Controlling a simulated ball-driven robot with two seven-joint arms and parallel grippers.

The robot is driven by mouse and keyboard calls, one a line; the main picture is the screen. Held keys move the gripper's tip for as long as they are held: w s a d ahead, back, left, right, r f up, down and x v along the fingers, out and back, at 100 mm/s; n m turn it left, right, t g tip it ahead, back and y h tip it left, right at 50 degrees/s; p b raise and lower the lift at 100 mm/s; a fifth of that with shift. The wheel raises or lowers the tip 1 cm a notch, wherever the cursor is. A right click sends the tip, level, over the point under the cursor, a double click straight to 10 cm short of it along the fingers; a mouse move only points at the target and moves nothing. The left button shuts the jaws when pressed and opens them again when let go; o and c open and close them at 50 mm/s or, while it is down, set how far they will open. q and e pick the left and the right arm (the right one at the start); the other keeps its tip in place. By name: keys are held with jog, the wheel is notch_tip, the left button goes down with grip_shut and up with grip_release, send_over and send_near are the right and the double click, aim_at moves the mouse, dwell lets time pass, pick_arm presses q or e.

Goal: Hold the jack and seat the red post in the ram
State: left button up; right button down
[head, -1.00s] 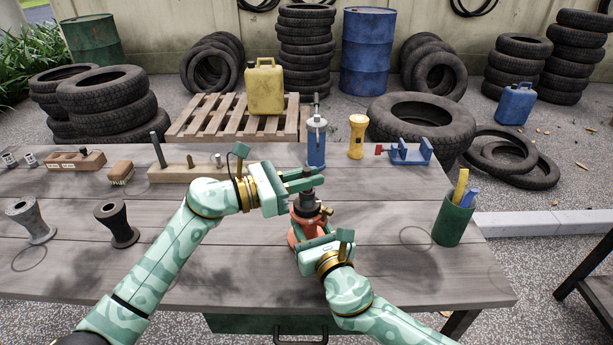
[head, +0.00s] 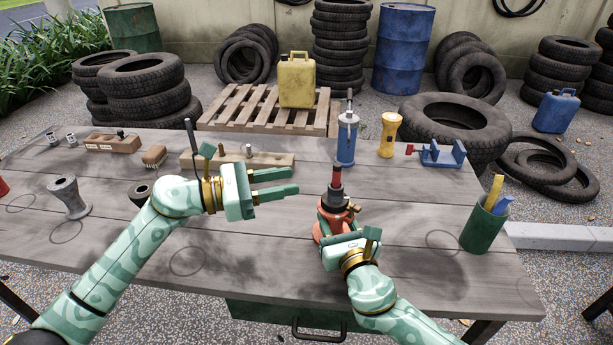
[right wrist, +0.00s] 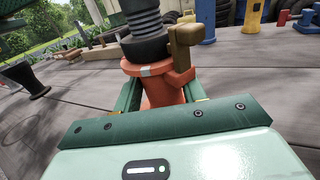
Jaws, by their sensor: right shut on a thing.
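The jack, with a red body (head: 329,230) and a black ram (head: 335,197), stands upright on the table. The red post (head: 337,177) stands upright in the top of the ram; how deep it sits is hidden. My right gripper (head: 338,220) is shut on the jack body. In the right wrist view, its green fingers lie either side of the red jack body (right wrist: 160,92), below a brass fitting (right wrist: 183,45) and black ribbed sleeve (right wrist: 146,20); the post is out of that view. My left gripper (head: 292,181) is open and empty, left of the post, apart from it.
A green cup (head: 483,230) stands right. A wooden block (head: 270,160) lies behind my left gripper. A grey spool (head: 70,196) stands far left. The front middle table is clear.

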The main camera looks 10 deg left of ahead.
pick_arm(q)
jog(key=shift+s+a, duration=0.2)
jog(key=shift+a, duration=0.2)
pick_arm(e)
jog(key=c, duration=0.7)
grip_release()
jog(key=shift+c, duration=0.2)
